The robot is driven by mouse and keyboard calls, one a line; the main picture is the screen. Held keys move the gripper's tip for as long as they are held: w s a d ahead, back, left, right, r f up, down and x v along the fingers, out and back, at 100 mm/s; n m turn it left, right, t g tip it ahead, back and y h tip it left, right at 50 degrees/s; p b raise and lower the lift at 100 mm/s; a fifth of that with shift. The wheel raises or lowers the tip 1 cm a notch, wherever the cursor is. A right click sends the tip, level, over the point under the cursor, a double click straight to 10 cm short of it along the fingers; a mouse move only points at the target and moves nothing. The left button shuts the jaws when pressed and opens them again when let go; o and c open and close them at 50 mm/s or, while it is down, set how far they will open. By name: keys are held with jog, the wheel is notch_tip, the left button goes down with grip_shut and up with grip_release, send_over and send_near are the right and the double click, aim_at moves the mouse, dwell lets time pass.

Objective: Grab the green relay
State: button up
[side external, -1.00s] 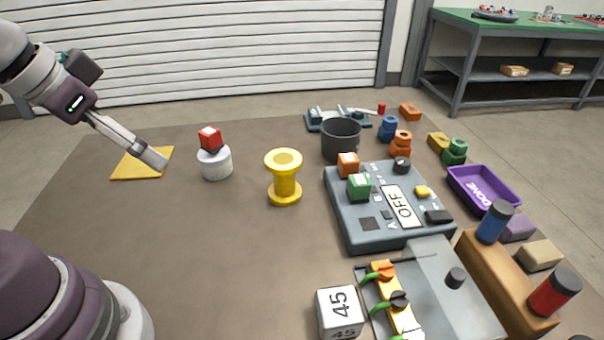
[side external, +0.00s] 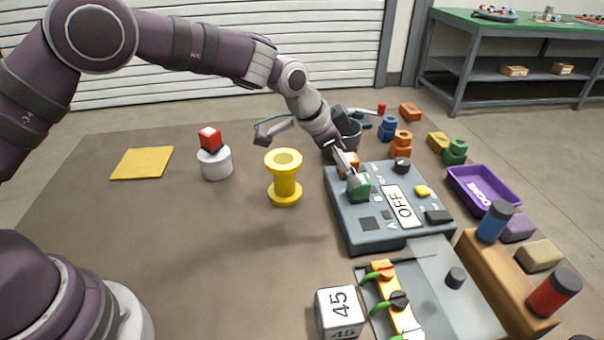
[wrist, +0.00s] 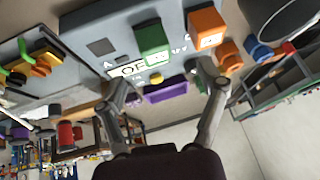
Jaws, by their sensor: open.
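The green relay (side external: 358,193) is a small green block standing on the grey control panel (side external: 352,230), partly hidden by one finger of my gripper (side external: 308,160). In the wrist view the green relay (wrist: 152,42) stands ahead of my gripper (wrist: 163,78), beyond the fingertips and roughly between their lines. My gripper is wide open and empty.
An orange relay (wrist: 207,27) stands close beside the green one on the panel. The yellow spool (side external: 284,178) stands left of the panel, and a dark round pot (side external: 350,133) is behind it. A white cube marked 45 (side external: 340,312) is in front. The left tabletop is mostly clear.

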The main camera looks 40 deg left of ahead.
aim_at(358, 190)
jog(key=x, duration=0.6)
jog(key=shift+s+d, duration=0.15)
jog(key=shift+d, duration=0.1)
jog(key=c, duration=1.3)
